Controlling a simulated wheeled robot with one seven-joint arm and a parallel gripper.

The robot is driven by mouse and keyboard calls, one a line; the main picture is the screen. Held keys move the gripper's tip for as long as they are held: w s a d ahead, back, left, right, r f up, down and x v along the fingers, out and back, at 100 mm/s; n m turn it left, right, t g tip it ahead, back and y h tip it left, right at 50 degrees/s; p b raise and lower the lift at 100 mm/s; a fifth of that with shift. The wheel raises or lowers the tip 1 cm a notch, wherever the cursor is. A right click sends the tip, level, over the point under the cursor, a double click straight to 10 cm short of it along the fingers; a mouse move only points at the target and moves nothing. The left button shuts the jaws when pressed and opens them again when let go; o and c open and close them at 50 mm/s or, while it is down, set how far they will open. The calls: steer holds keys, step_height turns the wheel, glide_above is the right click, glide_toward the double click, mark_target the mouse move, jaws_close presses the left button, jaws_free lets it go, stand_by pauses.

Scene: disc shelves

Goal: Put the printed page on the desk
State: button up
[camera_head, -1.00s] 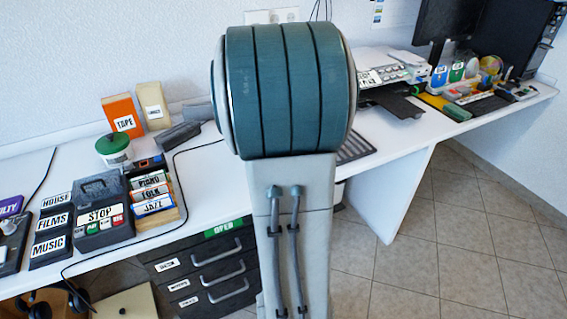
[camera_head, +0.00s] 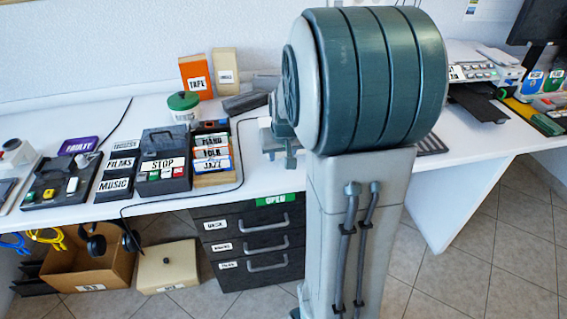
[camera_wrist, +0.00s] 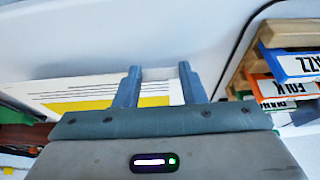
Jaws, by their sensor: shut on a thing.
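The printed page (camera_wrist: 85,92) shows in the wrist view as a white sheet with lines of text and a yellow band. My gripper (camera_wrist: 158,76) is shut on it, with its two blue-grey fingers at the sheet's right part. My gripper's body hides the rest of the page. The white desk (camera_head: 65,128) runs along the wall in the head view. In that view part of my gripper's end shows over the desk, left of my big green arm joint. I cannot make out the page there.
Cases marked JAZZ and FOLK stand in a wooden holder (camera_wrist: 285,30), close right of my gripper. The STOP box (camera_head: 163,160), white-green jar (camera_head: 185,107) and black keyed device (camera_head: 62,180) also stand on the desk. Drawers (camera_head: 250,240) and a cardboard box (camera_head: 90,265) are below.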

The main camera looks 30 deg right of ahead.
mark_target(281, 169)
steer(key=shift+f+b, duration=0.4)
steer(key=shift+f, duration=1.65)
steer(key=o, duration=0.9)
steer(key=shift+o, duration=0.2)
steer(key=p+v, duration=0.3)
steer(key=v, duration=0.8)
steer(key=s+a+n+g+y, duration=0.1)
steer(key=s+a+n+g, duration=0.1)
steer(key=s+a, duration=1)
steer(key=s+n, duration=0.1)
steer(key=s, duration=0.1)
steer(key=shift+s+f+g, duration=0.25)
steer(key=shift+s+g, duration=0.05)
